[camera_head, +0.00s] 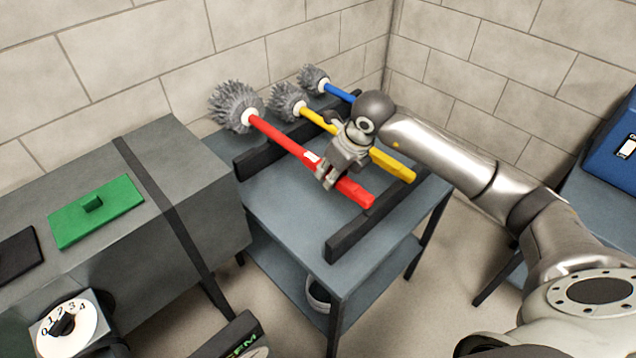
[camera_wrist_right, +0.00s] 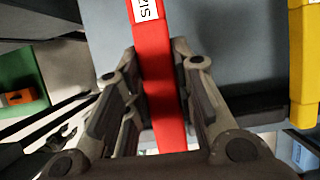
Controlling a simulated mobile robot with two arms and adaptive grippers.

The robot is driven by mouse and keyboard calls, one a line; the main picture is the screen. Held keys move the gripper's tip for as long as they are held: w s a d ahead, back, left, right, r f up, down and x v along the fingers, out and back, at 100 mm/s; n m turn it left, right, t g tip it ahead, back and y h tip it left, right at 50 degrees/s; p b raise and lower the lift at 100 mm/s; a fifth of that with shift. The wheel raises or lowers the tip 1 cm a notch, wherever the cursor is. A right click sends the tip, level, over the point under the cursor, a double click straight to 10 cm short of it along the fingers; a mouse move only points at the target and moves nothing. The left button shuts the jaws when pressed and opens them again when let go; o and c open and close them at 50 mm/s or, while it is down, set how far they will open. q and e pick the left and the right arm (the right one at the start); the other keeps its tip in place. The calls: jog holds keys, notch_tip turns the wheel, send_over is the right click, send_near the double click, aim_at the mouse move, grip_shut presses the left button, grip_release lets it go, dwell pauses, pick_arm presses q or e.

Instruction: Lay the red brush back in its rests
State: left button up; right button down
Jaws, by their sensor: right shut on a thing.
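The red brush (camera_head: 275,134) has a grey bristle head (camera_head: 236,104) at the back left and a white label on its handle. My right gripper (camera_head: 326,178) is shut on the red handle, between the two black rest bars, the back one (camera_head: 250,161) and the front one (camera_head: 345,240). The handle spans from over the back bar to the front bar; I cannot tell whether it touches either. In the right wrist view the red handle (camera_wrist_right: 150,45) runs between the fingers (camera_wrist_right: 152,70). My left gripper is not in view.
A yellow brush (camera_head: 393,165) and a blue brush (camera_head: 338,92) lie beside it on the blue-grey table (camera_head: 290,210). A grey cabinet with a green plate (camera_head: 95,212) and a dial (camera_head: 65,328) stands left. A blue box (camera_head: 612,150) is at right.

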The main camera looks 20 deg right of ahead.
jog(key=shift+w+a+f, duration=0.2)
jog(key=shift+a+f, duration=0.1)
jog(key=shift+f, duration=0.2)
jog(key=shift+s+d+f+b, duration=0.1)
jog(key=shift+f+b, duration=0.4)
jog(key=shift+b, duration=0.05)
jog(key=shift+f+b, duration=1.2)
jog(key=shift+f, duration=0.85)
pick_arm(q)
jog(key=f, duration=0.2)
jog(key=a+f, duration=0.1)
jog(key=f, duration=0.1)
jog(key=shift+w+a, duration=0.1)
pick_arm(e)
jog(key=c, duration=1.1)
grip_release()
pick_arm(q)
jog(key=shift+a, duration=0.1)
